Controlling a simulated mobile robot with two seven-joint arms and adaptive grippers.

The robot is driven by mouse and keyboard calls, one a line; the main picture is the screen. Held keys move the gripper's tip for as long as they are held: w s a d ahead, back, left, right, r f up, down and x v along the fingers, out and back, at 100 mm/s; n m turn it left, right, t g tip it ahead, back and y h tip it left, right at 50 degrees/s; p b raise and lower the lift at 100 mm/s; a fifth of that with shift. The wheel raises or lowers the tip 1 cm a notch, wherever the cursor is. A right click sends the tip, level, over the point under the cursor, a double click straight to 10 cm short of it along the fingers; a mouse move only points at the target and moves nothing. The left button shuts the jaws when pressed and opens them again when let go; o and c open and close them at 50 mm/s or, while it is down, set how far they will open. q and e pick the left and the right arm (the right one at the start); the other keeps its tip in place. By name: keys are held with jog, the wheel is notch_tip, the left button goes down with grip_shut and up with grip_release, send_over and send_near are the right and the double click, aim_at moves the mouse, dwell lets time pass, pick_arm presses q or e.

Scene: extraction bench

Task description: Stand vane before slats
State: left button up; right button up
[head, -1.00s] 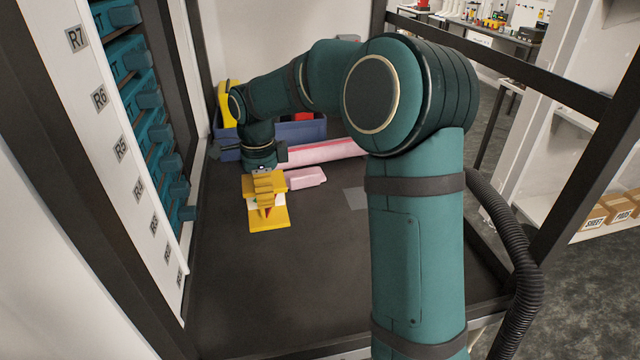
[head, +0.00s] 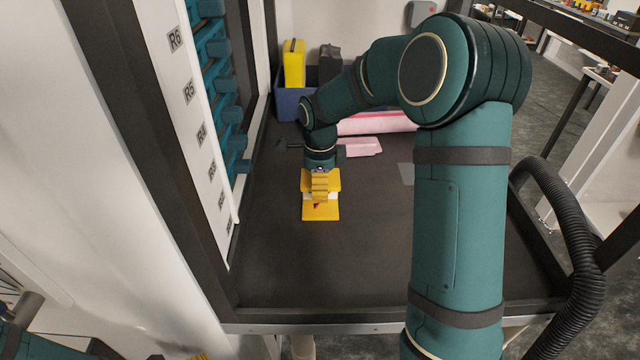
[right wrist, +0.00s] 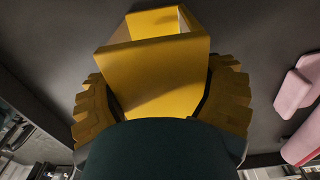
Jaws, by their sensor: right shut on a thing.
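The right wrist view shows the vane (right wrist: 155,75) as a yellow, open-ended box shape between the yellow ribbed fingers (right wrist: 160,105). I cannot tell whether it touches the floor. The teal slats (head: 222,87) stand in a column on the left wall, apart from the vane. A yellow bit at the bottom edge seems to be my left gripper (head: 200,357), mostly cut off.
A white strip with labels such as R6 (head: 176,40) runs beside the slats. Pink pieces (head: 360,147) and a blue bin (head: 290,105) with a yellow item (head: 294,62) lie behind. The dark bench floor (head: 290,270) in front is clear. A black frame surrounds it.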

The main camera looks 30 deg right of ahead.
jog(key=o, duration=1.2)
notch_tip(320, 180, up, 12)
jog(key=shift+r+p, duration=0.1)
jog(key=shift+p, duration=0.55)
